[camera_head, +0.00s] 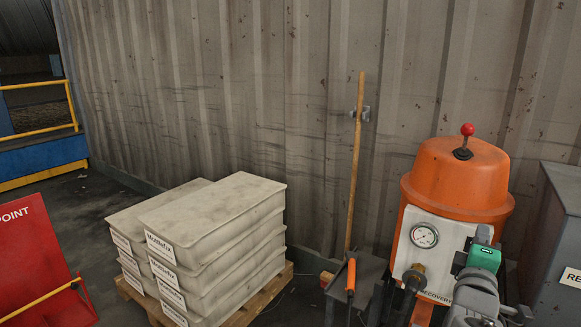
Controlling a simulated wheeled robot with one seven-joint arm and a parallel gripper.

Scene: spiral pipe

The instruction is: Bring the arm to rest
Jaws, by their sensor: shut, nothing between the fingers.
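My gripper's fingers do not show in the head view. At the lower right a grey jointed body with a green block (484,258) on it stands in front of the orange machine (456,172). I cannot tell for sure whether it is part of my arm. It covers part of the machine's white front panel.
A wooden pole (356,165) leans against the corrugated wall (250,90). An orange-handled tool (351,276) is by a dark stand. A red sign (28,255) stands left. Dark floor is open between sign and bins.

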